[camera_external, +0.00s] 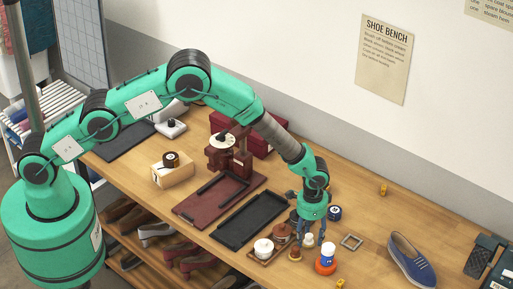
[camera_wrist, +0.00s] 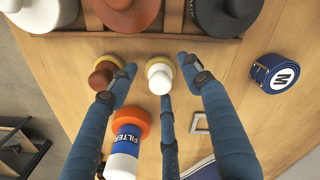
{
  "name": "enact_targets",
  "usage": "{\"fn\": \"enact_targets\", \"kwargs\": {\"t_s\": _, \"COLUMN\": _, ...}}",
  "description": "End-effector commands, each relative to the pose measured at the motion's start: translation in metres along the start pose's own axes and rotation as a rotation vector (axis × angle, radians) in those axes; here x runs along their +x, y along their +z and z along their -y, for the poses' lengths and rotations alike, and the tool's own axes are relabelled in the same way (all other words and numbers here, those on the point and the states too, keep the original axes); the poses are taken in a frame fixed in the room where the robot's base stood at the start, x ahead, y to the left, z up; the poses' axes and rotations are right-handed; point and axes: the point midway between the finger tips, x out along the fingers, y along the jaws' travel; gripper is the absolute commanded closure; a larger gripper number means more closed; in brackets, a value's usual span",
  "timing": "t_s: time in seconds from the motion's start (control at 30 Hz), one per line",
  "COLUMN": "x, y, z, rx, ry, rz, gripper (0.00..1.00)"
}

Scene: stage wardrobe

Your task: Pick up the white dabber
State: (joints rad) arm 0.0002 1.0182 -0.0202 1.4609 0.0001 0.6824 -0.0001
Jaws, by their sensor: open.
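The white dabber (camera_wrist: 159,80) has a rounded white knob on a pale tan round base. It stands on the wooden bench and also shows in the external view (camera_external: 308,240). My gripper (camera_wrist: 157,72) is open, its blue fingers spread on either side of the white dabber, with a third finger below it in the picture. In the external view, my gripper (camera_external: 308,233) points down at the dabber. The left finger lies between the white dabber and a similar brown dabber (camera_wrist: 103,76). I cannot tell whether any finger touches the white dabber.
An orange-and-white filter bottle (camera_external: 326,260) stands close in front. A wooden rack (camera_external: 256,257) with round pots is at the left. A square metal frame (camera_external: 351,242) and blue shoe (camera_external: 410,260) lie to the right.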

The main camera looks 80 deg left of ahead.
Motion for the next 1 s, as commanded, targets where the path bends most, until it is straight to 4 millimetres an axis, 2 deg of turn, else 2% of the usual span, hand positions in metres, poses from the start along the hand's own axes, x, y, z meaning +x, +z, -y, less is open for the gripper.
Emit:
{"fn": "enact_targets", "kwargs": {"t_s": 0.1, "x": 0.0, "y": 0.0, "z": 0.0, "rx": 0.0, "ry": 0.0, "rz": 0.0, "gripper": 0.53}}
{"fn": "enact_targets", "kwargs": {"t_s": 0.3, "x": 0.0, "y": 0.0, "z": 0.0, "rx": 0.0, "ry": 0.0, "rz": 0.0, "gripper": 0.91}}
{"fn": "enact_targets", "kwargs": {"t_s": 0.77, "x": -0.003, "y": 0.0, "z": 0.0, "rx": 0.0, "ry": 0.0, "rz": 0.0, "gripper": 0.91}}
{"fn": "enact_targets", "kwargs": {"t_s": 1.0, "x": -0.019, "y": 0.0, "z": 0.0, "rx": 0.0, "ry": 0.0, "rz": -0.001, "gripper": 0.91}}
